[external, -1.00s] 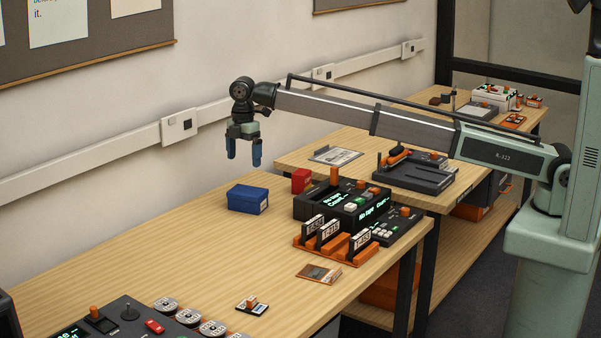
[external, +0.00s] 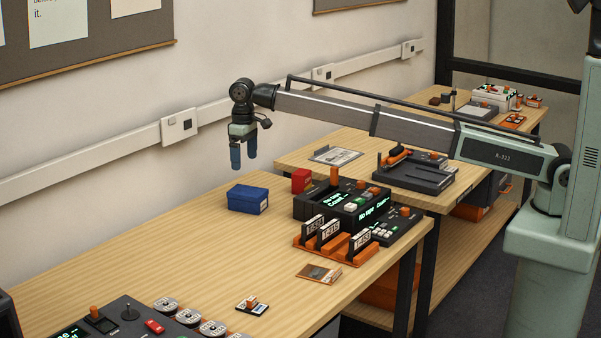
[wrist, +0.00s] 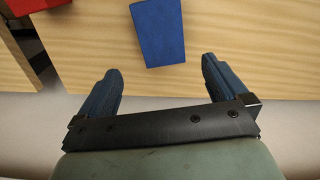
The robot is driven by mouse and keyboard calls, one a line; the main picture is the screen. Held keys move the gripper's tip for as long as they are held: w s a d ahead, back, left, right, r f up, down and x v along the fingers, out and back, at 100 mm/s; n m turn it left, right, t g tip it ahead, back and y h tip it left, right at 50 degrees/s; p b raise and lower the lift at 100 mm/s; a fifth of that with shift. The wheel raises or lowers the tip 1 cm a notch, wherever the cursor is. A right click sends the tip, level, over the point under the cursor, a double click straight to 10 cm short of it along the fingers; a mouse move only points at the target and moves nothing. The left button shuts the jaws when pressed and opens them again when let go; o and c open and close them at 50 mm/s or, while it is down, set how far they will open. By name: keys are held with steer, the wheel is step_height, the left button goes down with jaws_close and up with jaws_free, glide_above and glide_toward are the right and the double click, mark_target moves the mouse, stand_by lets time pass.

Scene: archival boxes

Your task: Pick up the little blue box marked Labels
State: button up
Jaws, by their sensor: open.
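A small blue box (external: 248,198) sits on the wooden table near the wall; its label cannot be read clearly at this size. In the wrist view the blue box (wrist: 158,32) lies beyond the fingertips, roughly centred between them and cut off by the top edge. My gripper (external: 244,167) hangs above the table with its fingers pointing down, a little above the box and apart from it. In the wrist view my gripper (wrist: 161,76) has its two blue fingers wide apart with nothing between them.
A red box (external: 301,180) stands just right of the blue box. A dark console (external: 343,204) with an orange knob and an orange rack (external: 333,249) of labelled cards are further right. The wall runs close behind.

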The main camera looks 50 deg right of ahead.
mark_target(248, 190)
step_height(248, 190, down, 8)
steer(key=shift+s, duration=0.1)
steer(key=shift+s+f, duration=0.2)
steer(key=shift+f, duration=1.15)
steer(key=shift+s+f, duration=0.2)
steer(key=shift+f, duration=1.15)
steer(key=c, duration=1)
